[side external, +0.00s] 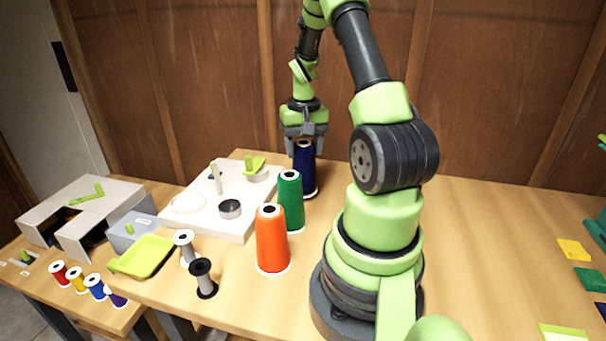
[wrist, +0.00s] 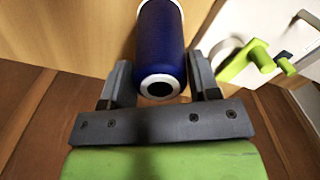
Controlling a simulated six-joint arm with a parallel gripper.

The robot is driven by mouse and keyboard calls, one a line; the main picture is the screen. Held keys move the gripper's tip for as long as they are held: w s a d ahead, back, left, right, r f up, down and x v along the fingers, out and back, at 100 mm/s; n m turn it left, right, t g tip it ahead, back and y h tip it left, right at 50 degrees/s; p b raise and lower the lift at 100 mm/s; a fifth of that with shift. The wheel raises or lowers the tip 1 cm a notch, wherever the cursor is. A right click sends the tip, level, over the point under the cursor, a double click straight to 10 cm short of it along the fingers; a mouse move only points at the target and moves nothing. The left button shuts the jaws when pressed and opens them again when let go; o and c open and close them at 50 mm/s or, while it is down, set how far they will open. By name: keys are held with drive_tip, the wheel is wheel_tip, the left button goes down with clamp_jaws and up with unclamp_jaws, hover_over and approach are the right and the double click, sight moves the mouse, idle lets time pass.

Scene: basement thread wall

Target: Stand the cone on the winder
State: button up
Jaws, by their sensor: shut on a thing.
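A navy blue cone (side external: 306,170) is upright under my gripper (side external: 303,138) in the side view, with a white rim at its foot. My gripper is shut on its upper part. In the wrist view my gripper (wrist: 160,75) has a finger on each side of the navy cone (wrist: 162,38), whose white top ring and dark hole face the camera. I cannot tell whether the foot touches the table. The winder (side external: 238,228), a white board with a post, a grey cup and a green lever, lies left of the cone; part of it also shows in the wrist view (wrist: 222,20).
A green cone (side external: 290,203) and an orange cone (side external: 271,240) stand near the winder's right side. Two grey spools (side external: 203,277) and a lime tray (side external: 142,257) are in front. Small coloured spools (side external: 77,279) line the left edge. The wooden wall is close behind.

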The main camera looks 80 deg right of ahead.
drive_tip(key=shift+r, duration=1.7)
wheel_tip(320, 180, up, 11)
drive_tip(key=w+a+n, duration=0.3)
drive_tip(key=w+a, duration=0.4)
drive_tip(key=w, duration=0.5)
drive_tip(key=w+a+n, duration=0.3)
drive_tip(key=w+a, duration=0.4)
drive_tip(key=w, duration=0.4)
wheel_tip(320, 180, down, 9)
drive_tip(key=shift+f, duration=0.25)
